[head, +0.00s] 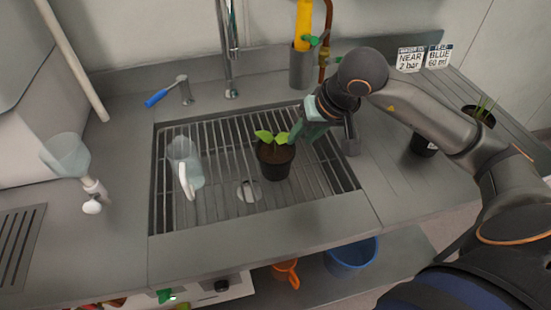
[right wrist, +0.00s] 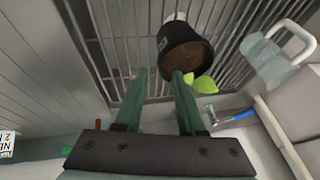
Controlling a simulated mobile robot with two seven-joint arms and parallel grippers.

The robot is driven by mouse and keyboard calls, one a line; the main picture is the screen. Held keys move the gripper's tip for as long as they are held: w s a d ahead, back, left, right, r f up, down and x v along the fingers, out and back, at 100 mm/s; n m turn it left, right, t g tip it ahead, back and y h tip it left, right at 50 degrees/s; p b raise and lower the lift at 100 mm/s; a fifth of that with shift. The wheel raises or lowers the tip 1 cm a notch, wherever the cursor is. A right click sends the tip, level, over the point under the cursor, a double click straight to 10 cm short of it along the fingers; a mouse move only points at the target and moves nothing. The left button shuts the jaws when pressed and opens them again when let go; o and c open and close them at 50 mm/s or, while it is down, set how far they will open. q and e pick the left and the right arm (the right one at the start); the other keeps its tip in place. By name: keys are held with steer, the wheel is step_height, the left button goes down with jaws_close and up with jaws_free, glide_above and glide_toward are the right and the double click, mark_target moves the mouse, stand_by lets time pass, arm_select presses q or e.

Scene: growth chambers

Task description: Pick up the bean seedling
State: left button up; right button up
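The bean seedling (head: 272,141) has bright green leaves and stands upright in a dark pot (head: 276,164) on the slatted sink grating (head: 225,212). In the right wrist view the pot (right wrist: 183,46) lies just beyond the fingertips, toward the right finger, with a green leaf (right wrist: 205,85) beside it. My right gripper (head: 299,132) has green fingers and is close to the right of the seedling in the head view. In the right wrist view its fingers (right wrist: 159,72) are apart with nothing between them. My left gripper is not in view.
A faucet (head: 231,60) and a grey holder with a yellow-handled item (head: 303,25) stand behind. Another plant (head: 482,108) is at the right, behind my arm.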

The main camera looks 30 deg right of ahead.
mark_target(275, 159)
steer(key=x, duration=0.3)
steer(key=shift+f, duration=0.1)
steer(key=shift+c, duration=0.3)
jaws_close()
stand_by(1.0)
